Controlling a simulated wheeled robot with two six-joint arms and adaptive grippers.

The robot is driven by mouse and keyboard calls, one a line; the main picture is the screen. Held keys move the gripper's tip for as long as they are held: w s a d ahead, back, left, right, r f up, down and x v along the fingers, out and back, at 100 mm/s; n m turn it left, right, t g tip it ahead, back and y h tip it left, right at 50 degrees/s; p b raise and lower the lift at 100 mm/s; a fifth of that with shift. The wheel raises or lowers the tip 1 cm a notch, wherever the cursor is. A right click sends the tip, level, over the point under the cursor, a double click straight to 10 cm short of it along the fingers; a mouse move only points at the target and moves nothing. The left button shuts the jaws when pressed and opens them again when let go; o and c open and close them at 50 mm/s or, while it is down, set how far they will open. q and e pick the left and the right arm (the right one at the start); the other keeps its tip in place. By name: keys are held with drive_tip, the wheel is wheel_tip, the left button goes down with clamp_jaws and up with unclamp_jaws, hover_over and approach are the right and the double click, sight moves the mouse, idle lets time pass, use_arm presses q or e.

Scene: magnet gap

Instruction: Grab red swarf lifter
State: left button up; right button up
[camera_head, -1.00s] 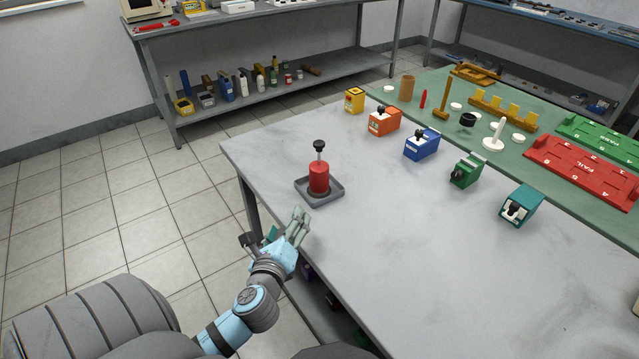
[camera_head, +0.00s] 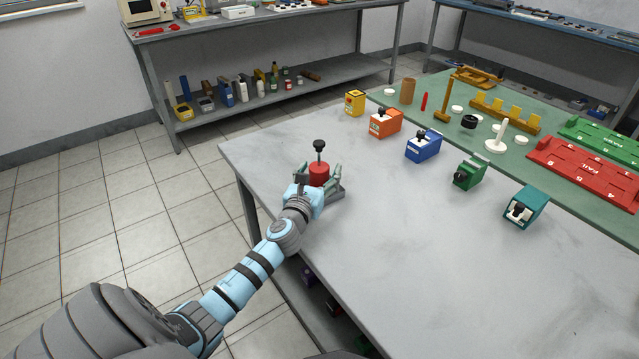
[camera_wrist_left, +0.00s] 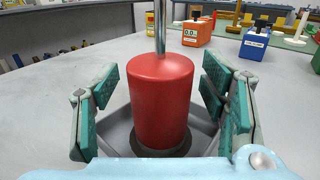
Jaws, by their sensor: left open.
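The red swarf lifter (camera_head: 319,172) is a red cylinder with a metal rod and a black knob on top. It stands upright in a grey square tray (camera_head: 337,193) near the table's left corner. My left gripper (camera_head: 319,174) is open with its fingers on either side of the red cylinder. In the left wrist view the red swarf lifter (camera_wrist_left: 160,100) stands between the two teal-padded fingers, with a gap showing on each side. The knob is out of that view. In the head view the gripper hides the cylinder's lower part. My right gripper is not in view.
Yellow (camera_head: 355,102), orange (camera_head: 385,122), blue (camera_head: 422,146), green (camera_head: 468,171) and teal (camera_head: 526,206) blocks stand in a row along the grey table (camera_head: 400,260). A green mat (camera_head: 555,165) behind them holds a red FAIL tray (camera_head: 590,172). The table's front middle is clear.

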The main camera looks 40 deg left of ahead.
use_arm(q)
drive_tip(key=shift+r, duration=0.1)
drive_tip(key=c, duration=1.5)
